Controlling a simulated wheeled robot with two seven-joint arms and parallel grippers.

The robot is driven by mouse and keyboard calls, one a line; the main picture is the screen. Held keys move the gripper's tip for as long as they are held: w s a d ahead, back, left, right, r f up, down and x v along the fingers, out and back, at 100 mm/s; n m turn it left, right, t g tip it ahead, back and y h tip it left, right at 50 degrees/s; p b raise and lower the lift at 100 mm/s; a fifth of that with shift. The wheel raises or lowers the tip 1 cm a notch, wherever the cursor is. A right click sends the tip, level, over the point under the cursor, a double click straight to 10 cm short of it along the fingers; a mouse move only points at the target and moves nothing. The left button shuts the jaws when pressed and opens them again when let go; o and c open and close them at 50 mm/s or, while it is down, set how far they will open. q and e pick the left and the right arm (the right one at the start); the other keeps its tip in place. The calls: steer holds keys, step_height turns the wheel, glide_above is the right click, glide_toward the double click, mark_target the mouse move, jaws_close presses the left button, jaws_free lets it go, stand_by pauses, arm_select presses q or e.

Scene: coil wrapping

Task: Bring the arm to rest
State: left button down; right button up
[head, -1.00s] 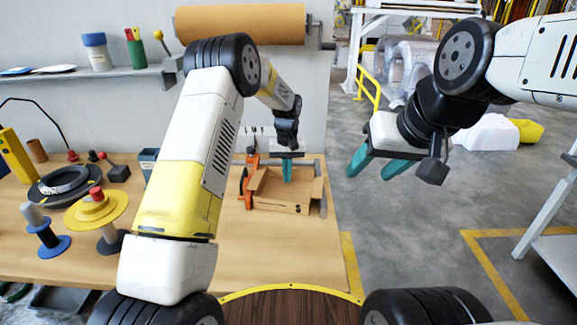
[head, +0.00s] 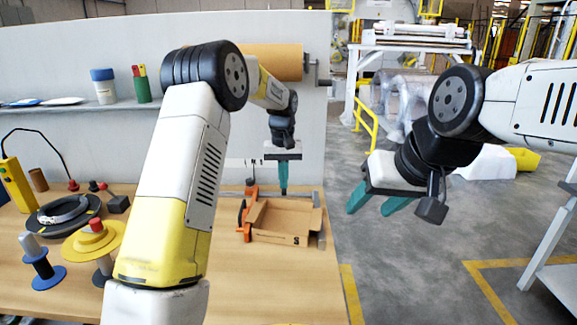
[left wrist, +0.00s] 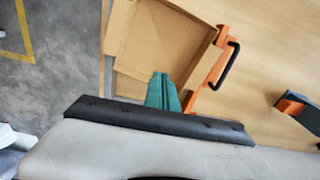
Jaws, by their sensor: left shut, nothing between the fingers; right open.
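My left gripper (head: 284,178) is above the back part of the open cardboard box (head: 281,238) on the workbench. Its teal fingers are together with nothing between them. In the left wrist view the shut fingers (left wrist: 162,90) show in front of the box (left wrist: 160,40), apart from it as far as the head view shows. My right gripper (head: 376,206) hangs over the grey floor to the right of the bench, its teal fingers apart and empty.
An orange clamp-like tool (head: 247,212) stands beside the box's left side. A ring-shaped coil (head: 64,210), a yellow disc spool (head: 93,240) and a blue-based spool (head: 43,268) are on the bench's left. A brown paper roll (head: 275,62) is on the wall. The bench front is clear.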

arm_select(q)
steer(key=s+a+r+t+h, duration=0.15)
steer(key=s+a+r, duration=0.25)
steer(key=s+r, duration=0.4)
steer(key=s+a+r+t, duration=0.2)
steer(key=s+a+r, duration=0.3)
steer(key=s+r, duration=0.35)
steer(key=s+a+f+t, duration=0.1)
steer(key=s, duration=0.8)
steer(key=s+a+m+t, duration=0.1)
steer(key=s+a, duration=0.1)
steer(key=s, duration=0.7)
steer(key=shift+f, duration=0.35)
steer(key=shift+s+t+h, duration=0.15)
steer(key=shift+t+h, duration=0.1)
